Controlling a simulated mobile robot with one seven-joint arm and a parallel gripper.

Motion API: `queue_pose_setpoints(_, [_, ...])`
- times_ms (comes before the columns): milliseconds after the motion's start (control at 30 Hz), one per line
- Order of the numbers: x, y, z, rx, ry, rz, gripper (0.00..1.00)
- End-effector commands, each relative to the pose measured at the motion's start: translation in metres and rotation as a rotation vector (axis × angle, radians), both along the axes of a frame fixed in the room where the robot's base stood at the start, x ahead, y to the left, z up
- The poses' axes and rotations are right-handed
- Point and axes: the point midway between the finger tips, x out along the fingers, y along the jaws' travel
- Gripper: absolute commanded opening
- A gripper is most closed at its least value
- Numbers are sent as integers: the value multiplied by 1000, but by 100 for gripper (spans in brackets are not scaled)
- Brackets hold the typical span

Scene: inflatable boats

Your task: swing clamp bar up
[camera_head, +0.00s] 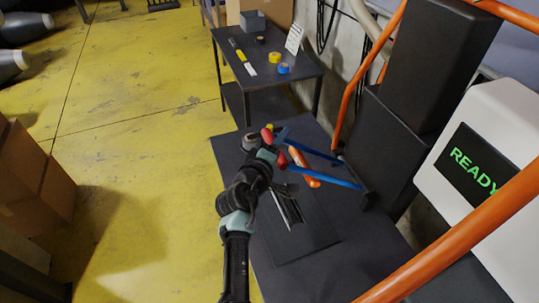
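The clamp bar is a blue frame with two long arms (325,178) over the dark bench (375,255). The arms run from dark mounts at the right towards the left, low over the bench. A red-tipped part (267,134) shows at the frame's left end, and an orange-red handle-like piece (303,168) lies between the arms. My gripper (275,148) is at the left end of the frame, touching it or very close. My wrist covers the fingers, so I cannot tell whether they are shut on the bar. A dark plate with a pale slot (290,208) lies below the arms.
A white machine with a green READY display (473,170) and orange tubes (440,240) stand at the right. Dark padded blocks (425,70) stand behind the clamp. A side table (262,85) holds tape rolls. Cardboard boxes (35,180) are at the left; yellow floor between is clear.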

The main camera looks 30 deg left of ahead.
Motion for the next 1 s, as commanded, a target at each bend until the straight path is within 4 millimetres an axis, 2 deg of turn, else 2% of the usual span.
queue_pose_setpoints(700, [-102,-10,27,0,-1,0,62])
queue_pose_setpoints(1000, [-117,-12,33,-1,-1,-1,62])
